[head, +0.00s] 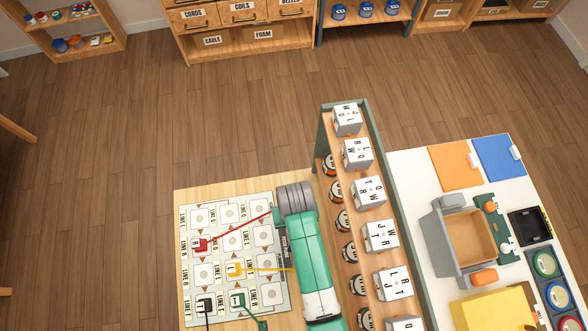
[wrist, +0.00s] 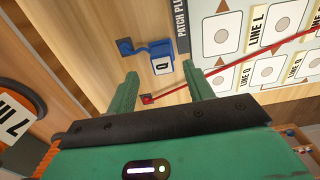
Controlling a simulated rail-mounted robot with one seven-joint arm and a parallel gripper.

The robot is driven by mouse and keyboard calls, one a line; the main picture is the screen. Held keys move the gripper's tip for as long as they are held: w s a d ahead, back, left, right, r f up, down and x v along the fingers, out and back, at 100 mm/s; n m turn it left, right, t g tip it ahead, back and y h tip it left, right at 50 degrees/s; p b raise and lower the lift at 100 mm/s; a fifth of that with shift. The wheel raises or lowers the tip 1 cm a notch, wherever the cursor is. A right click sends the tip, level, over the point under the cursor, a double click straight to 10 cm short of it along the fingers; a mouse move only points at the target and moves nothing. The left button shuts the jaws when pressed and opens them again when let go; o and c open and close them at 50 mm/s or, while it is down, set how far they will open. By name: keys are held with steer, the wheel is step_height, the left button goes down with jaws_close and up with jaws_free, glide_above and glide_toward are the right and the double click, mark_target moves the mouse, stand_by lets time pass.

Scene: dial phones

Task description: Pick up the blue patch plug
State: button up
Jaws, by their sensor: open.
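The blue patch plug (wrist: 162,60), with a white face marked Q, rests on the wooden desk top in the wrist view. A short blue cord runs left from it to a small blue anchor (wrist: 125,46). My gripper (wrist: 160,70) is open, with one green finger on each side of the plug's near end. I cannot tell whether either finger touches it. The patch panel (wrist: 225,40) lies just right of the plug; it also shows in the head view (head: 232,255). In the head view my arm hides the blue plug.
A red cord (wrist: 205,83) runs past the fingers to the panel. Red (head: 201,244), yellow (head: 235,268), black (head: 205,305) and green (head: 238,299) plugs sit on the panel. A shelf (head: 338,150) of lettered cubes and dial phones stands close right of my arm.

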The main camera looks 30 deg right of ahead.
steer(key=f, duration=0.5)
steer(key=shift+a+f+b, duration=0.1)
steer(key=shift+a+b, duration=0.1)
steer(key=shift+b, duration=0.2)
steer(key=c, duration=0.9)
